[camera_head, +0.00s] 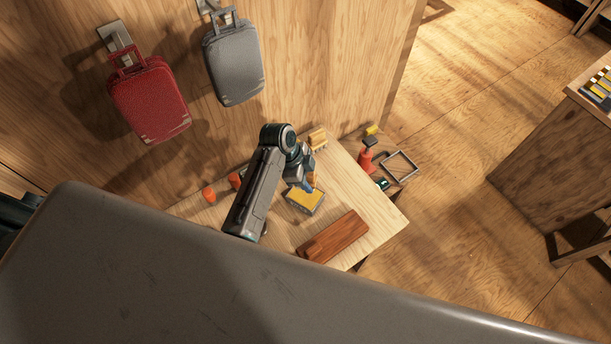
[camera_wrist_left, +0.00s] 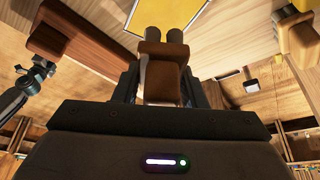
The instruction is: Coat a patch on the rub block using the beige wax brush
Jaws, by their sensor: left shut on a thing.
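My left gripper (camera_head: 304,187) is shut on a brown, handle-like piece (camera_wrist_left: 165,82) with a pale strip along one side. I take it for the wax brush; its bristles are not clear. The gripper is over a tray with a yellow top (camera_head: 305,202), which shows as a yellow patch (camera_wrist_left: 190,18) past the fingers in the left wrist view. Whether the brush touches it I cannot tell. The reddish-brown rub block (camera_head: 334,238) lies apart on the table, in front of the tray. My right gripper (camera_wrist_left: 38,72) shows small at the left of the wrist view, its jaws unclear.
The light wooden table (camera_head: 375,205) also holds a yellow-beige object (camera_head: 318,139) at the back and orange items (camera_head: 209,194) at left. A red bottle-like object (camera_head: 367,155) and a rectangular frame (camera_head: 400,165) are beyond its right edge. Suitcases (camera_head: 149,100) hang on the wall.

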